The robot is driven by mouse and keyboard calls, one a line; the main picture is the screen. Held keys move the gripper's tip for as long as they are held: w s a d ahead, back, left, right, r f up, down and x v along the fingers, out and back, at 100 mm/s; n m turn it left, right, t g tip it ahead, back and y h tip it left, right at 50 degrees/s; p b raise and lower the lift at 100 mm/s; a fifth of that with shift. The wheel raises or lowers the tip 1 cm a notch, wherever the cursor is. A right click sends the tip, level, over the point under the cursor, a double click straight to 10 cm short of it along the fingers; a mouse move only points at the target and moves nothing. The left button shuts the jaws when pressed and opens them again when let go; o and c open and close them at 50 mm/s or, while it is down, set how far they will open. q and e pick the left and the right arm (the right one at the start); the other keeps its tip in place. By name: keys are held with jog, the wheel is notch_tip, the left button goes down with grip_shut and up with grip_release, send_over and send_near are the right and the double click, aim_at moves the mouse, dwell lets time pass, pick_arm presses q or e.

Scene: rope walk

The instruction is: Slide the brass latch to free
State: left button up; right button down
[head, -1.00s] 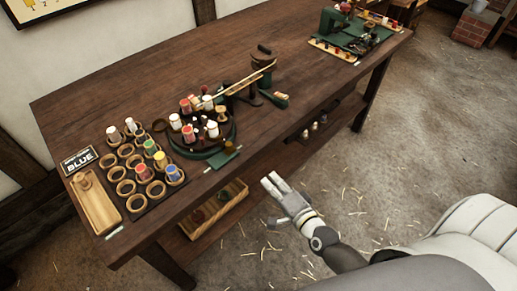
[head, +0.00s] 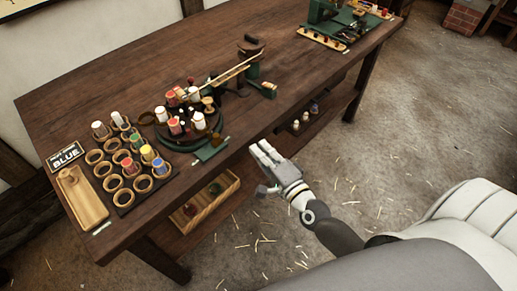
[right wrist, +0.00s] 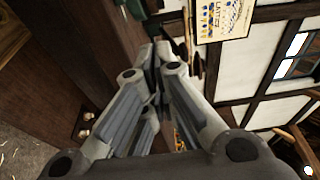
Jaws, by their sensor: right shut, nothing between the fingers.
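A small brass-coloured piece, which looks like the latch (head: 218,140), sits on a green plate (head: 210,152) at the front of a dark round spool stand (head: 186,138), near the table's front edge. It is too small to tell its position clearly. My right gripper (head: 257,148) is just off the table's front edge, to the right of the green plate and apart from it. Its fingers are shut and empty; they also show together in the right wrist view (right wrist: 156,62). The latch cannot be made out in the wrist view. My left gripper is out of view.
The wooden table (head: 110,88) carries a rack of ring holders with bobbins (head: 128,196), a wooden tray (head: 84,203) and a "BLUE" sign (head: 66,156) at left. A crate (head: 222,190) is on the lower shelf.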

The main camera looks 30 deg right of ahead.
aim_at(216, 139)
jog(key=w, duration=0.5)
jog(key=w+a+p, duration=0.1)
jog(key=w, duration=0.1)
jog(key=shift+w+r, duration=0.1)
jog(key=shift+w, duration=0.1)
jog(key=a, duration=0.1)
jog(key=a+p, duration=0.1)
jog(key=a, duration=0.1)
jog(key=shift+w, duration=0.3)
jog(key=shift+a, duration=0.45)
jog(key=a, duration=0.1)
jog(key=s+a, duration=0.1)
jog(key=a, duration=0.1)
jog(key=a+p, duration=0.1)
jog(key=shift+s+a, duration=0.25)
jog(key=shift+s, duration=0.05)
jog(key=shift+d, duration=0.1)
